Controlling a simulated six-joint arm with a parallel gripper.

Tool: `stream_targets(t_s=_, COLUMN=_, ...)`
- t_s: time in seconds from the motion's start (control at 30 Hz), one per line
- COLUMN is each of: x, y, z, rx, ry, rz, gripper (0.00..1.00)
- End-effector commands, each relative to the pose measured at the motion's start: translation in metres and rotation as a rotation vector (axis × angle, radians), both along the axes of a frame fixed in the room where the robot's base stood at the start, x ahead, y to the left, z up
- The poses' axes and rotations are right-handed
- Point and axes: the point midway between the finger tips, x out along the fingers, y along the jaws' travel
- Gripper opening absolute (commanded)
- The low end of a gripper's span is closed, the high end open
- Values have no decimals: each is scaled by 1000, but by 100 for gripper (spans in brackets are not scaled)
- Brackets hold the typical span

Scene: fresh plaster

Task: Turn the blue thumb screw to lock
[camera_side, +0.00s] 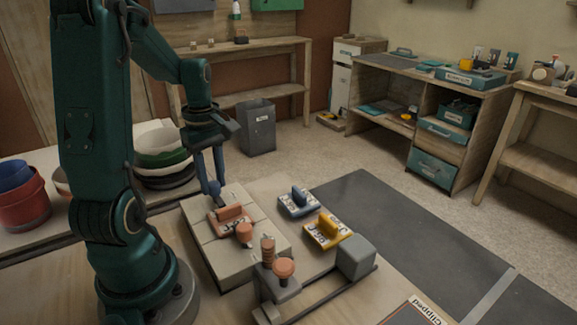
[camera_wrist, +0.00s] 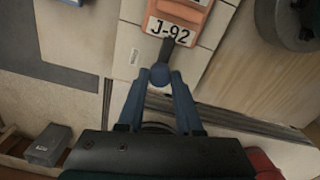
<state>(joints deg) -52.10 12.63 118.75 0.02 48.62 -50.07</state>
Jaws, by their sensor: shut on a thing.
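In the side view my gripper (camera_side: 213,188) points down at the far left part of a pale slab (camera_side: 262,240), beside the orange block (camera_side: 231,217).
A blue block (camera_side: 298,203) and a yellow block (camera_side: 328,231) stand right of the slab. A grey clamp-like fixture (camera_side: 357,257) with orange knobs is in front. Stacked bowls (camera_side: 163,147) and a red bucket (camera_side: 22,205) stand at left. The dark mat (camera_side: 400,225) has free room.

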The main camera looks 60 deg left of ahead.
Motion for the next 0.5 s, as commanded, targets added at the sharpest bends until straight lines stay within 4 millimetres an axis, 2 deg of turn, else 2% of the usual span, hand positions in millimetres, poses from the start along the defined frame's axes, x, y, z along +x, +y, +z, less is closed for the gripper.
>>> stream_targets(t_s=0.03, x=0, y=-1, z=1, rx=-2, ry=0, rz=2, gripper=42)
stream_targets(t_s=0.1, x=0, y=-1, z=0, rx=-2, ry=0, rz=2, gripper=64)
stream_targets(t_s=0.4, x=0, y=0, z=1, rx=0, ry=0, rz=0, gripper=64)
stream_targets(t_s=0.5, x=1, y=1, z=7, rx=3, ry=-3, rz=0, gripper=64)
